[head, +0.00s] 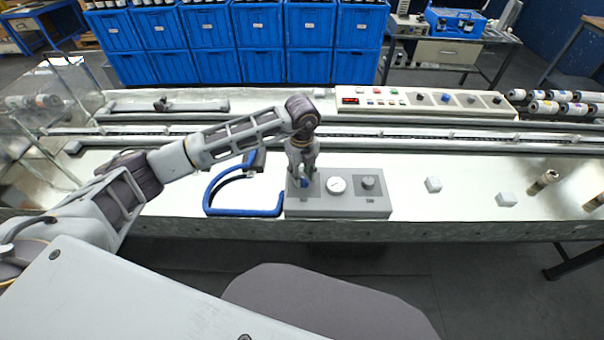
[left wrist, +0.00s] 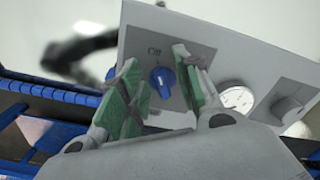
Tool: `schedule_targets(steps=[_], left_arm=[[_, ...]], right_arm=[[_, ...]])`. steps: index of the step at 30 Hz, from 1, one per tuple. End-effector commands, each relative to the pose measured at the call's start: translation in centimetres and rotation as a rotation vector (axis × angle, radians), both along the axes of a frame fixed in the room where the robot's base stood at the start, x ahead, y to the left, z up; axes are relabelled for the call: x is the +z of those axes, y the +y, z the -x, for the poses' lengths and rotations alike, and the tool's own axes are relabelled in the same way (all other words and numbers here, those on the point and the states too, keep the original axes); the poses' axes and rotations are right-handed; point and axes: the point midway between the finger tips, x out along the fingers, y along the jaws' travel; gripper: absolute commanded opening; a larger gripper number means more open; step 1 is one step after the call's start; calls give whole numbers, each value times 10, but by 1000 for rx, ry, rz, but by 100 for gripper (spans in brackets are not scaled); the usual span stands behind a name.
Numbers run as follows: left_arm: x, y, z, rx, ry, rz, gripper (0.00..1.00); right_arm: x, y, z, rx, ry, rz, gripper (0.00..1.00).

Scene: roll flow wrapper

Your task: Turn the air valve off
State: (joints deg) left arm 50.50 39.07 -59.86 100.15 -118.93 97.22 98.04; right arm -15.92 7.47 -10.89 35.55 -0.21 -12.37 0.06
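The air valve is a blue knob (left wrist: 162,82) on the sloping face of a grey control box (head: 338,207). An "Off" label shows just above the knob in the left wrist view; which way the knob points is hard to tell. My left gripper (head: 302,178) is over the left end of the box, pointing down at the knob. In the left wrist view its green-padded fingers (left wrist: 158,86) are apart, one on each side of the knob. I see gaps beside the knob and cannot make out contact. My right gripper is not in view.
A round white gauge (head: 336,185) and a grey knob (head: 368,182) sit right of the valve. A blue hose (head: 212,191) loops left of the box. Small white blocks (head: 433,184) lie on the bench to the right. A long button panel (head: 425,101) stands behind.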

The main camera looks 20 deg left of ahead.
Motion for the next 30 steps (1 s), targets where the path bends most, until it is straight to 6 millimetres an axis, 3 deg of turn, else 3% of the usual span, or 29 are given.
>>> schedule_targets(steps=[6,14,30], left_arm=[[0,0,0,-1,1,0,33],[10,0,0,-1,0,0,33],[83,0,-1,-1,-1,0,33]], right_arm=[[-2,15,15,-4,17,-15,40],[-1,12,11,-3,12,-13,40],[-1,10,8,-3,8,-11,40]])
